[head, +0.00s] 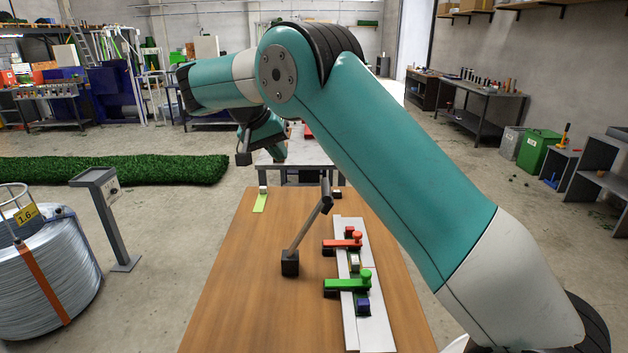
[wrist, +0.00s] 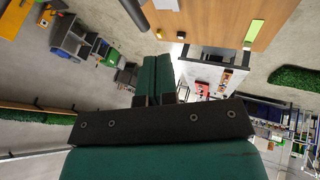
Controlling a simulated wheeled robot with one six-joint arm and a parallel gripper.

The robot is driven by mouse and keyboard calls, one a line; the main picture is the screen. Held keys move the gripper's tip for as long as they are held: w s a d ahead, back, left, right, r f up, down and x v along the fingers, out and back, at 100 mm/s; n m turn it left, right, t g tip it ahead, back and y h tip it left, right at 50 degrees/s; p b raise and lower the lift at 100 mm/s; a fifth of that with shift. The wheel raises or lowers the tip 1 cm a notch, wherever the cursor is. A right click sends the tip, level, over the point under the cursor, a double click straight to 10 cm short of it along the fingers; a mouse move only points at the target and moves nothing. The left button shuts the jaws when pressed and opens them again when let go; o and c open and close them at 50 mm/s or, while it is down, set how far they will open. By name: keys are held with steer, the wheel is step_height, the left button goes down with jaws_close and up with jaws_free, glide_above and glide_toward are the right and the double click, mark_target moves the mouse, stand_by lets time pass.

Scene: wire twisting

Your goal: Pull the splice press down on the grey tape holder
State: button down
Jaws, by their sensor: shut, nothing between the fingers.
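A splice press lever, a slanted grey rod with a dark cylinder (head: 327,196) at its top, rises from a dark block (head: 290,263) on the wooden table in the head view. It stands raised and tilted to the right. I cannot tell for sure which part is the grey tape holder. A dark bar, likely part of the lever, enters the wrist view (wrist: 130,14) at the top. My gripper (wrist: 159,60) is shut and empty, its two dark green fingers together.
A pale metal rail (head: 378,334) with a red clamp (head: 342,244) and a green clamp (head: 347,284) lies right of the lever. A yellow-green strip (head: 260,203) lies at the table's far left. The wooden table (head: 235,300) is clear at front left.

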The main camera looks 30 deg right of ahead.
steer(key=x, duration=0.4)
steer(key=s+d+x, duration=0.1)
steer(key=x, duration=0.3)
steer(key=s+d+r+x, duration=0.1)
steer(key=x, duration=0.3)
steer(key=shift+s+f, duration=0.1)
steer(key=shift+f, duration=0.1)
